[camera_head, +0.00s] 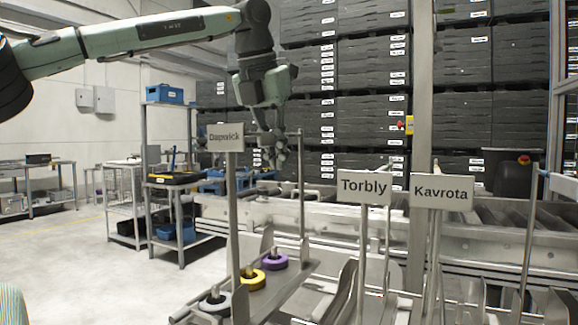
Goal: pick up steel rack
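Steel rack frames (300,295) with upright posts stand low in the foreground; I cannot tell which one is the steel rack. Their signs read Dapwick (225,138), Torbly (363,187) and Kavrota (441,191). A grey ring, a yellow ring (252,280) and a purple ring (274,261) sit on the left frame. My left arm reaches in from the upper left. Its gripper (272,152) points down behind the Dapwick sign, above the rack area. Nothing shows held in it; its fingers are small and partly hidden. My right gripper is out of view.
A metal conveyor (480,243) runs behind the racks. Stacked dark crates (372,65) fill the back. A cart (182,213) with a yellow-edged top and a wire cage stand left of centre. Open floor (75,270) lies at the left.

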